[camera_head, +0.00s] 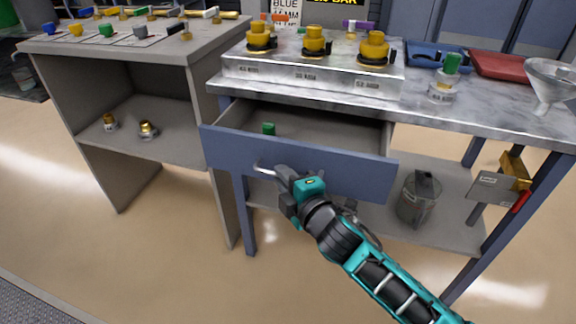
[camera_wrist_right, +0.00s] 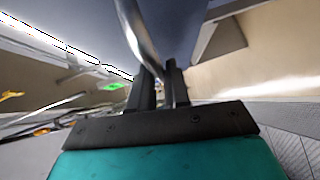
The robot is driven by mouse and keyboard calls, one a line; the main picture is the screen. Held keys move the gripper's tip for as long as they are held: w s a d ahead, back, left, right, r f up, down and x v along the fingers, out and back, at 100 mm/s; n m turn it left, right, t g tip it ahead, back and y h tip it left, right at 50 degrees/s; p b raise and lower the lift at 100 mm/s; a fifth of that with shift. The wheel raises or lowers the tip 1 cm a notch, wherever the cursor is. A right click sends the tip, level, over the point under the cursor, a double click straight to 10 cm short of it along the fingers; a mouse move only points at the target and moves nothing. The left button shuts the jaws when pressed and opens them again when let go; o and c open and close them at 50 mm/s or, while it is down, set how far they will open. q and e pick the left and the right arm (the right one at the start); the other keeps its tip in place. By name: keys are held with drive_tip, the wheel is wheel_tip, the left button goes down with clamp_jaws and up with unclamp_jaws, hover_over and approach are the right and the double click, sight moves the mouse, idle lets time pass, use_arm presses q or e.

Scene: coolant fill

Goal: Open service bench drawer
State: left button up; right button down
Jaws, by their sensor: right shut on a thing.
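The service bench drawer (camera_head: 222,148) has a blue front and stands pulled out from under the marble-look bench top (camera_head: 480,110). Its grey inside shows, with a small green-topped item (camera_head: 268,128) in it. My right gripper (camera_head: 284,172) is at the metal bar handle (camera_head: 262,168) on the drawer front. In the right wrist view the handle (camera_wrist_right: 138,38) runs down between the two dark fingers (camera_wrist_right: 160,80), which are shut on it. My left gripper is not in either view.
A metal block with several yellow fittings (camera_head: 314,42) stands on the bench, beside a blue tray (camera_head: 432,55), a red tray (camera_head: 500,66) and a funnel (camera_head: 550,82). A clear jug (camera_head: 418,200) stands on the lower shelf. A grey shelf unit (camera_head: 110,62) adjoins at left.

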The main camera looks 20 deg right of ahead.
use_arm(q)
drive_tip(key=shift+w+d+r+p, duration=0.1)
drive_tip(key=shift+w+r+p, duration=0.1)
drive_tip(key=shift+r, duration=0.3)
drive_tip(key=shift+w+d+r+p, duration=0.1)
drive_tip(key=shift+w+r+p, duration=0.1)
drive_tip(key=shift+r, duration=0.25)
use_arm(e)
drive_tip(key=shift+s+a, duration=0.5)
drive_tip(key=shift+s, duration=0.3)
drive_tip(key=shift+s+a, duration=0.55)
drive_tip(key=shift+s, duration=0.2)
drive_tip(key=shift+s+a, duration=0.5)
drive_tip(key=shift+s, duration=0.3)
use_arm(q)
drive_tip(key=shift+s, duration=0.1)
use_arm(e)
drive_tip(key=c, duration=1.2)
unclamp_jaws()
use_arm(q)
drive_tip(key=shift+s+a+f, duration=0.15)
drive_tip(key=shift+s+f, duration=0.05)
use_arm(e)
drive_tip(key=shift+o, duration=0.2)
drive_tip(key=shift+s, duration=0.15)
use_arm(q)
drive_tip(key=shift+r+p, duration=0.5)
use_arm(e)
drive_tip(key=v, duration=1.2)
drive_tip(key=shift+s, duration=0.35)
